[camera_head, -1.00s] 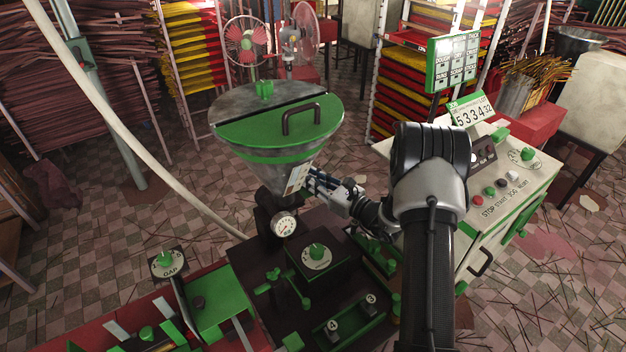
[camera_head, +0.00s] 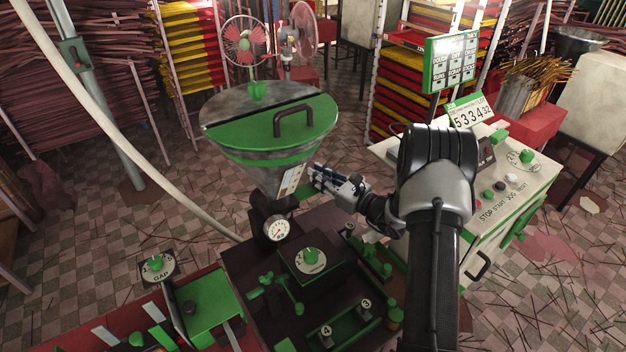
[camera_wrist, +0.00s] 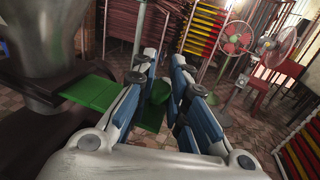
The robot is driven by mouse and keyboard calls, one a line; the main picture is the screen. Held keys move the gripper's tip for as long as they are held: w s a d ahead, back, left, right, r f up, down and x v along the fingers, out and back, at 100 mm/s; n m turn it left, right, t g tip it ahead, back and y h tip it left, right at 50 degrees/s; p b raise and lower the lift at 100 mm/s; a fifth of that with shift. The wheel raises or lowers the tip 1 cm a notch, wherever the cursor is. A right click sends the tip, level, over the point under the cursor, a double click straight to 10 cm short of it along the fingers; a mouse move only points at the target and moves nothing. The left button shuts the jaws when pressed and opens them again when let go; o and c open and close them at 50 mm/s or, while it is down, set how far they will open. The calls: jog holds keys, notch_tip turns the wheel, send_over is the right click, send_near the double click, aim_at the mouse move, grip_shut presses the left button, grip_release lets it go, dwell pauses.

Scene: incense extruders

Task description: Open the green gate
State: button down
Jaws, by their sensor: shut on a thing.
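The green gate is a flat green plate (camera_wrist: 82,96) that sticks out sideways from the dark neck under the hopper in the wrist view. A short strip of it (camera_head: 311,192) shows beside the neck in the head view. My gripper (camera_head: 313,176) is beside the hopper's neck, below the cone. In the wrist view its blue-padded fingers (camera_wrist: 165,80) are shut on the gate's outer end, with green showing between and behind them. The fingers hide part of the plate and the exact grip. The hopper (camera_head: 262,150) has a green lid with a dark handle.
A pressure gauge (camera_head: 277,229) sits on the neck just below the gate. The dark machine bed with green levers (camera_head: 290,295) lies under my arm. A control cabinet (camera_head: 505,195) stands close on the right. Fans (camera_head: 245,42) stand behind on open floor.

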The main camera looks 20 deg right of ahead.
jog(key=shift+d+f, duration=0.25)
jog(key=shift+d, duration=0.35)
jog(key=shift+a, duration=0.15)
jog(key=c, duration=2.1)
grip_release()
jog(key=o, duration=0.3)
jog(key=shift+s+r, duration=0.15)
jog(key=shift+s, duration=0.15)
jog(key=shift+o, duration=1.4)
jog(key=shift+w, duration=0.15)
jog(key=v, duration=1.2)
